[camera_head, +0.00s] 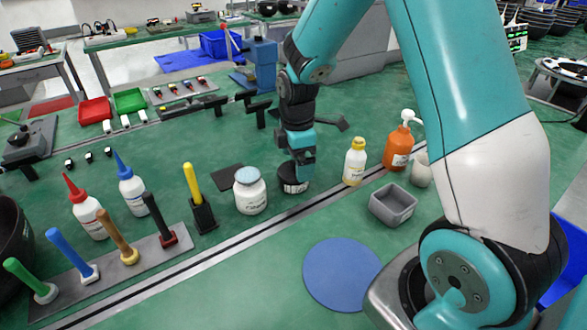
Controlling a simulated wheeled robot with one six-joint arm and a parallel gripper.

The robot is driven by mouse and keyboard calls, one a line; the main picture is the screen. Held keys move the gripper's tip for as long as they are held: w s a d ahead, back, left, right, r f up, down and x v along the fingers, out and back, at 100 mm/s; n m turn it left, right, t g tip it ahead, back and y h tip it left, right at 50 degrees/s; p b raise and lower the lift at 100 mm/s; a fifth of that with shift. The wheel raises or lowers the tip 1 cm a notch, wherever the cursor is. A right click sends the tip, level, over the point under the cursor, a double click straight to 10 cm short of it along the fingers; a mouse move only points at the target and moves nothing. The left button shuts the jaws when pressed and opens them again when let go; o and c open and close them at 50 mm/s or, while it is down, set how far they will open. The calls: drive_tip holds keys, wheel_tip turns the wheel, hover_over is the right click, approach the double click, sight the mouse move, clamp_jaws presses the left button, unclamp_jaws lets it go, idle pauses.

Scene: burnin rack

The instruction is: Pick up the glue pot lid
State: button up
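A white, labelled pot (250,194) with a pale blue round top stands upright on the green bench, left of my gripper. A low black round piece (293,186), which looks like the glue pot lid, is on the bench just right of the pot. My gripper (300,174) points down right over this black piece, with its fingertips at or just above it. The fingers partly hide the piece. I cannot tell whether they touch it or how far apart they are.
A white bottle with a yellow cap (355,163) and an orange pump bottle (399,145) stand close right. A grey open box (393,204) and a blue round mat (342,273) are nearer. A yellow-handled tool in a black holder (203,214) stands left of the pot.

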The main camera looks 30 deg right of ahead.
drive_tip(key=shift+f, duration=0.8)
drive_tip(key=c, duration=0.8)
drive_tip(key=shift+r, duration=0.2)
